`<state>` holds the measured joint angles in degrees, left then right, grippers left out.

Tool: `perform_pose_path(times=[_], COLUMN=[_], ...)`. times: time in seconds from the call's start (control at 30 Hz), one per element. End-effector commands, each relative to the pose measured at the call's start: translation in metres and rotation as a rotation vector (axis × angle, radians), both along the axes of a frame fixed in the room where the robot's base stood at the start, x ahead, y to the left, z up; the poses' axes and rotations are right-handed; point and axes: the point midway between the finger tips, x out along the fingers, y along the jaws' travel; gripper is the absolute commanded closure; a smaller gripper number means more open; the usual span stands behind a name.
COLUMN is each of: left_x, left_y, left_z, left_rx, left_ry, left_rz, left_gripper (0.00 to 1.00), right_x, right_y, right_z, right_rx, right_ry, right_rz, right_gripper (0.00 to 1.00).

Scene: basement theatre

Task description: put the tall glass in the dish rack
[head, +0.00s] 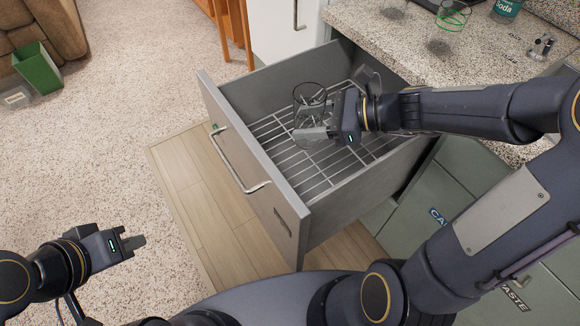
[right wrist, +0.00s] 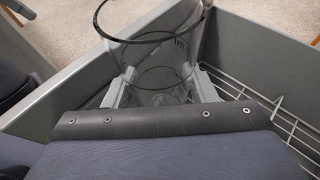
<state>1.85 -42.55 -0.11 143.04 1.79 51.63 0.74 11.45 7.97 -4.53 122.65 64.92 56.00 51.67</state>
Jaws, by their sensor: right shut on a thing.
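The tall glass (head: 309,106) is clear with a dark rim. In the head view it is upright or nearly so, inside the open drawer over the dish rack. The dish rack (head: 290,160) is a white wire grid in the drawer. My right gripper (head: 318,117) is shut on the glass, with a finger on either side. In the right wrist view the glass (right wrist: 160,65) stands between the two fingers. I cannot tell whether its base touches the wires. My left gripper (head: 134,241) is away to the left over the floor, and its finger gap is unclear.
The grey drawer (head: 285,200) is pulled out, with walls around the rack. The speckled counter (head: 400,45) at upper right holds a green-banded glass (head: 453,14) and a soda can (head: 507,8). Much of the rack is bare.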

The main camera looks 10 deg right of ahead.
Motion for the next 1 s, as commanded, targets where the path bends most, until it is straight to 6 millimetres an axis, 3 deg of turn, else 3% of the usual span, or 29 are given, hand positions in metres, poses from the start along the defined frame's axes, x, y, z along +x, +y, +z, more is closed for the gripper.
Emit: perform_pose_path(times=[0.03, 0.2, 0.43, 0.8, 1.0], left_x=[0.000, 0.000, 0.000, 0.000, 0.000], left_y=[0.000, 0.000, 0.000, 0.000, 0.000], left_z=[-0.021, -0.052, -0.065, -0.084, -0.096], left_rx=[0.000, 0.000, 0.000, 0.000, 0.000], left_ry=[0.000, 0.000, 0.000, 0.000, 0.000], left_rz=[0.000, 0.000, 0.000, 0.000, 0.000], left_gripper=[1.00, 1.00, 1.00, 1.00, 1.00], right_x=[0.000, 0.000, 0.009, 0.090, 0.116], right_y=[0.000, 0.000, 0.003, 0.032, 0.040], right_z=[-0.021, -0.055, -0.072, -0.111, -0.146], right_rx=[0.001, 0.002, 0.001, 0.002, 0.002], right_ry=[0.000, 0.001, 0.001, 0.002, 0.001], right_rz=[0.000, -0.001, 0.001, 0.003, 0.001], right_gripper=[0.81, 0.81, 0.81, 0.81, 0.81])
